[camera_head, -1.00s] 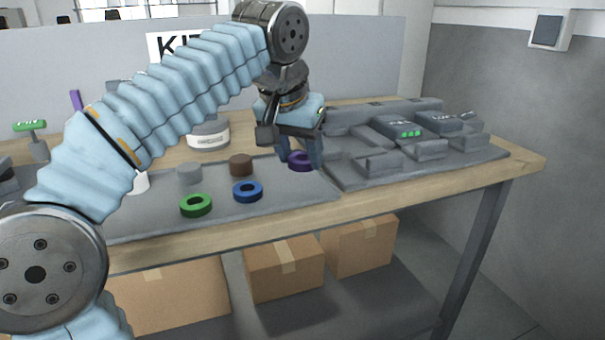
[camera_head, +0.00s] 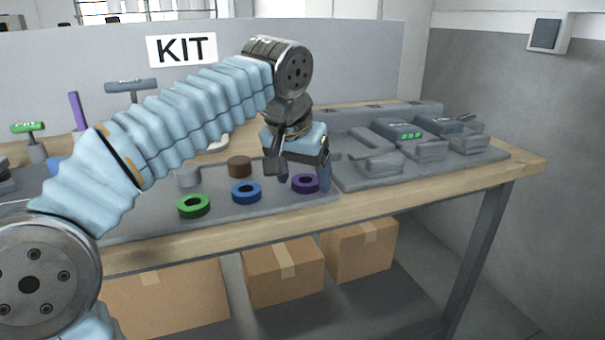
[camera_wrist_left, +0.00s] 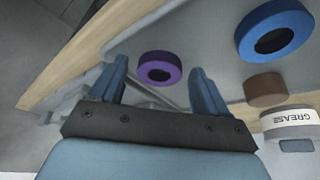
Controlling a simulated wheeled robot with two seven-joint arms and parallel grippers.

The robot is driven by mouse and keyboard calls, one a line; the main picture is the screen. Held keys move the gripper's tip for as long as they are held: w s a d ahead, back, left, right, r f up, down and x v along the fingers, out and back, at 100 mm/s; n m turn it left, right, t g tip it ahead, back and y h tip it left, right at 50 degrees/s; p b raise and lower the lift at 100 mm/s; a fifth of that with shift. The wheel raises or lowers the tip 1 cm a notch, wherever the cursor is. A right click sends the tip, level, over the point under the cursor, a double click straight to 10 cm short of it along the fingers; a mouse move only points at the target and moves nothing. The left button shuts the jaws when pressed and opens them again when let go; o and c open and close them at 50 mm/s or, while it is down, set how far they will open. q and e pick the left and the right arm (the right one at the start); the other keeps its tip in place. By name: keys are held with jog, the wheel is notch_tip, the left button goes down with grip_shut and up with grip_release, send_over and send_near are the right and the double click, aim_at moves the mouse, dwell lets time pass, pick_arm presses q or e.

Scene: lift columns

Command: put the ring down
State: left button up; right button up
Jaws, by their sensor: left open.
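The purple ring (camera_head: 306,184) lies flat on the grey mat (camera_head: 275,205) near its front right corner. It also shows in the left wrist view (camera_wrist_left: 145,72), just beyond and between the fingertips. My left gripper (camera_head: 304,182) points down over the ring. Its two fingers are spread, one on each side of the ring; in the left wrist view the open fingers (camera_wrist_left: 160,82) show gaps to it. Part of the ring's right side is close to or behind a finger in the head view. My right gripper is not in view.
A blue ring (camera_head: 246,192) and a green ring (camera_head: 194,206) lie left of the purple ring. A brown cylinder (camera_head: 240,167) and a grey cylinder (camera_head: 188,177) stand behind them. A grey fixture tray (camera_head: 365,181) is close on the right. The table's front edge (camera_head: 290,220) is near.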

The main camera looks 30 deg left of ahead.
pick_arm(q)
jog(key=shift+r, duration=0.2)
jog(key=p+v, duration=0.3)
jog(key=v, duration=0.8)
jog(key=shift+s+r, duration=0.15)
jog(key=shift+r, duration=0.25)
